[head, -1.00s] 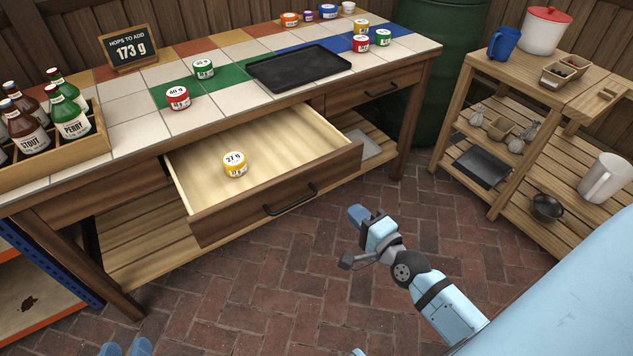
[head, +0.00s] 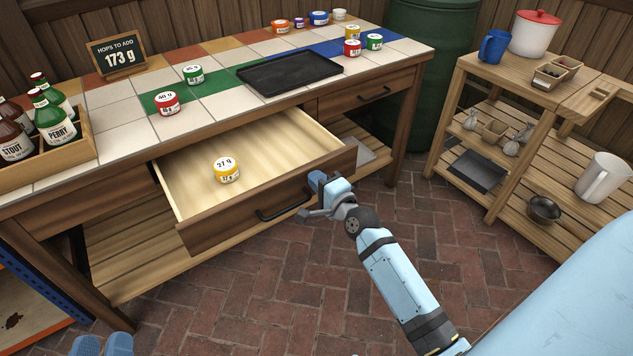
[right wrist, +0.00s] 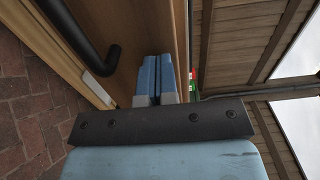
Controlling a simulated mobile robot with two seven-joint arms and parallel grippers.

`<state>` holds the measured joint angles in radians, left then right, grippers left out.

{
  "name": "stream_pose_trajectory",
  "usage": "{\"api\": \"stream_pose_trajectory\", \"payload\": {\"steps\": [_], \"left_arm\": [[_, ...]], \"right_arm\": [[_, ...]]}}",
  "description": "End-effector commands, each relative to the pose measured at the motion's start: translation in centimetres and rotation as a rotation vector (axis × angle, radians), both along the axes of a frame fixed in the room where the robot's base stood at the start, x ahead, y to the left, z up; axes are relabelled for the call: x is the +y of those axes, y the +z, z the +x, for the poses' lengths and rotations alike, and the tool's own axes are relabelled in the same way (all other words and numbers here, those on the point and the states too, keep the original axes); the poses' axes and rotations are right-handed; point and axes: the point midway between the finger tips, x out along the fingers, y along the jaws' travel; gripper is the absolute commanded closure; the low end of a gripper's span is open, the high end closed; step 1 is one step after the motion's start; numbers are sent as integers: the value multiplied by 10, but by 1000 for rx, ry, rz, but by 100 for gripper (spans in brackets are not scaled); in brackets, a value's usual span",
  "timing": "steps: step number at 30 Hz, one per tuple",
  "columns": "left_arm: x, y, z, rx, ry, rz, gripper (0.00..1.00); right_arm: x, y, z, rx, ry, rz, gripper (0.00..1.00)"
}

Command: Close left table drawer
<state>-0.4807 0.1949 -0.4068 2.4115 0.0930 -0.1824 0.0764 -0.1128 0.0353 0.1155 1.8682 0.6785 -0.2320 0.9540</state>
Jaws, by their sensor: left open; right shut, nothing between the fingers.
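The left table drawer (head: 240,215) stands pulled out from under the tiled table. Its dark bar handle (head: 284,206) is on the wooden front. A yellow-banded 27 g jar (head: 227,171) stands inside. My right gripper (head: 317,181) is shut and empty at the right part of the drawer front, just right of the handle. In the right wrist view its blue fingers (right wrist: 156,75) are together close to the brown front, with the handle (right wrist: 85,40) to their left. I cannot tell whether they touch the front. My left gripper (head: 103,346) is open at the bottom left edge, away from the drawer.
The right drawer (head: 372,93) is shut. On the tabletop (head: 117,110) are a black tray (head: 291,71), several jars and a bottle crate (head: 82,150). A wooden shelf unit (head: 492,190) stands at right. The brick floor (head: 260,285) before the drawer is clear.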

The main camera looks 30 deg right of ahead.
Motion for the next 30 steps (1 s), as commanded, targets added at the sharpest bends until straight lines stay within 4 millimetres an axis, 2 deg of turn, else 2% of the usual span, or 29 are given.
{"api": "stream_pose_trajectory", "payload": {"steps": [13,17,23,30], "left_arm": [[-1,5,0,-16,-3,-8,57],[-1,5,1,-11,-4,-4,57],[0,0,3,17,3,18,57],[2,-18,2,73,12,44,57]], "right_arm": [[0,0,3,1,0,0,100],[1,1,10,-1,0,0,100],[2,3,40,-1,1,0,100],[4,2,102,-2,0,0,100]]}}
